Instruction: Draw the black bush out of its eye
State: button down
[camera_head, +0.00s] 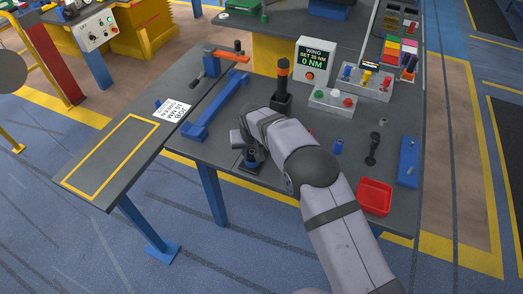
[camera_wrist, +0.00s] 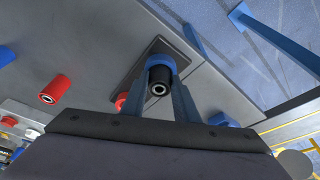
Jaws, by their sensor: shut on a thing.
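The black bush (camera_wrist: 159,88) shows in the wrist view with its open end towards the camera. The blue eye (camera_wrist: 162,62) sits around or just behind it, on a dark base plate (camera_wrist: 140,70). My gripper (camera_wrist: 158,100) has its two fingers on either side of the bush and is shut on it. In the head view my gripper (camera_head: 248,146) is low over the table, at the blue eye (camera_head: 251,155) on its dark base. My gripper hides the bush there. How far the bush stands in the eye I cannot tell.
A red tray (camera_head: 375,198), a blue plate (camera_head: 408,160), a black link (camera_head: 373,150) and a blue bush (camera_head: 338,146) lie to the right. A black and orange tool (camera_head: 282,85) stands behind my gripper. A long blue bar (camera_head: 215,106) lies to the left.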

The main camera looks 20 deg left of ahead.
aim_at(252, 153)
jog(key=shift+r+p, duration=0.5)
jog(key=shift+r, duration=0.55)
dwell(0.5)
jog(key=shift+r+p, duration=1.65)
jog(key=shift+r, duration=1.4)
